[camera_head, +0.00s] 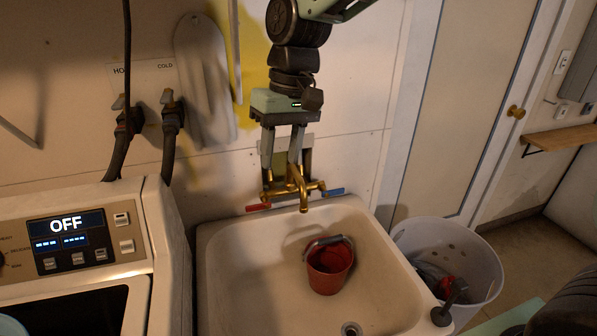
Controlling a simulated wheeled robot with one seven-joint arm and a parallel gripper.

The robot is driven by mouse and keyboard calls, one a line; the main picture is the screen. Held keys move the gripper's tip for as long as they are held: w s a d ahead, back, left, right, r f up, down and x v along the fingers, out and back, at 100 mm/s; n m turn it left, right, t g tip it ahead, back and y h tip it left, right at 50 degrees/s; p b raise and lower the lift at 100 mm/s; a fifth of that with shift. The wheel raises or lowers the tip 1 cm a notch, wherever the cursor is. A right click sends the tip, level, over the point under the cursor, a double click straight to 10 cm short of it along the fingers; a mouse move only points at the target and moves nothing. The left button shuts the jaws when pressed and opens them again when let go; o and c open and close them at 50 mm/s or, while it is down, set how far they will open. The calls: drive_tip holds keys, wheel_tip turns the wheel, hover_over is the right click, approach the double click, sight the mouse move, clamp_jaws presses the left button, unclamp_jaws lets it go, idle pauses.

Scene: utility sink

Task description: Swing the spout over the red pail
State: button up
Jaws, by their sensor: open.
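The brass spout (301,190) belongs to a faucet on the wall behind the sink. It points toward the front of the basin, its tip behind and left of the pail in the picture. A red lever (258,207) is at its left and a blue lever (334,192) at its right. The red pail (329,269) stands upright in the sink, its grey handle tilted to the back left. My gripper (282,172) points down at the faucet, open, its fingers just above or beside the spout's base. The fingertips partly overlap the brass, so contact cannot be told.
The white sink (222,258) is otherwise empty, with a drain (351,329) at its front. A washing machine (163,235) stands at the left, with hoses on the wall above. A white laundry basket (487,268) is at the right, beside a black-handled object on the sink corner.

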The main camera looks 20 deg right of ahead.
drive_tip(key=w+d+m, duration=0.2)
drive_tip(key=w+d, duration=0.3)
drive_tip(key=w, duration=0.5)
drive_tip(key=m, duration=0.2)
approach(298, 173)
drive_tip(key=f+p, duration=0.1)
drive_tip(key=f, duration=0.1)
drive_tip(key=a+f, duration=0.1)
drive_tip(key=f, duration=0.2)
drive_tip(key=f+p, duration=0.1)
drive_tip(key=f, duration=0.2)
drive_tip(key=shift+a+f+p, duration=0.2)
drive_tip(key=shift+f+p, duration=0.05)
drive_tip(key=shift+p, duration=0.05)
clamp_jaws()
